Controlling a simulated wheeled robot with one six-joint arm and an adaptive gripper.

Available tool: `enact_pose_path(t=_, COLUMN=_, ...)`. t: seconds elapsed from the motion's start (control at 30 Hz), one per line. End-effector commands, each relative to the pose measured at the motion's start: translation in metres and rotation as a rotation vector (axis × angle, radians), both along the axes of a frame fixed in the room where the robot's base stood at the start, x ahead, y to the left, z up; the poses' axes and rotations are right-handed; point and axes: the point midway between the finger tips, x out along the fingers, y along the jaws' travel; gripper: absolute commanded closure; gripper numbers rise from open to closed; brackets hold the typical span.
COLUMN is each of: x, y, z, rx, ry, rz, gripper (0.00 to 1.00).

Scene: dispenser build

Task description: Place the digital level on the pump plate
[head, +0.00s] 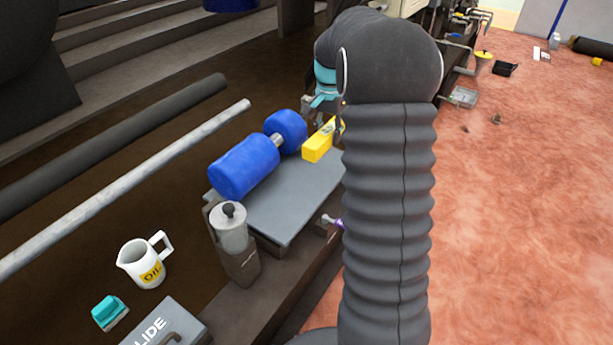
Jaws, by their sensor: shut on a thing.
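The digital level, a yellow bar (318,147), shows at the far right end of the pump plate, partly hidden behind my arm. The pump plate (285,213) is a flat grey slab on the dark bench. A blue two-part pump (245,167) with a metal coupling lies along its left side. My gripper (325,122), grey with a teal part above it, is shut on the digital level. My arm covers much of the gripper and the level's right end. I cannot tell whether the level touches the plate or hangs just above it.
A grey canister (230,228) stands in a holder at the plate's near corner. A white oil jug (144,262), a teal block (109,312) and a grey case (170,326) are nearer. A long metal pipe (130,185) lies left. The plate's near right part is bare.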

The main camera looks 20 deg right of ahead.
Motion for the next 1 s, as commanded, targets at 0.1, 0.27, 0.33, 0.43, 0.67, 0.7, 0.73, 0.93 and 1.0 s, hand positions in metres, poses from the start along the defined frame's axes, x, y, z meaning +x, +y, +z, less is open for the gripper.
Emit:
enact_pose_path(t=0.1, x=-0.013, y=0.024, z=-0.016, rx=0.001, ry=0.001, rz=0.007, gripper=1.00)
enact_pose_path(t=0.27, x=-0.029, y=0.051, z=-0.035, rx=0.000, ry=0.001, rz=0.008, gripper=1.00)
enact_pose_path(t=0.33, x=-0.036, y=0.060, z=-0.041, rx=0.000, ry=0.000, rz=0.007, gripper=1.00)
enact_pose_path(t=0.43, x=-0.041, y=0.070, z=-0.048, rx=0.000, ry=0.000, rz=0.006, gripper=1.00)
enact_pose_path(t=0.67, x=-0.046, y=0.076, z=-0.058, rx=0.000, ry=0.000, rz=0.004, gripper=1.00)
enact_pose_path(t=0.7, x=-0.046, y=0.076, z=-0.062, rx=0.000, ry=0.000, rz=0.003, gripper=1.00)
enact_pose_path(t=0.73, x=-0.046, y=0.076, z=-0.066, rx=0.001, ry=0.001, rz=0.003, gripper=1.00)
enact_pose_path(t=0.93, x=-0.046, y=0.075, z=-0.091, rx=0.000, ry=0.001, rz=0.003, gripper=1.00)
enact_pose_path(t=1.0, x=-0.046, y=0.075, z=-0.093, rx=0.001, ry=-0.001, rz=0.003, gripper=1.00)
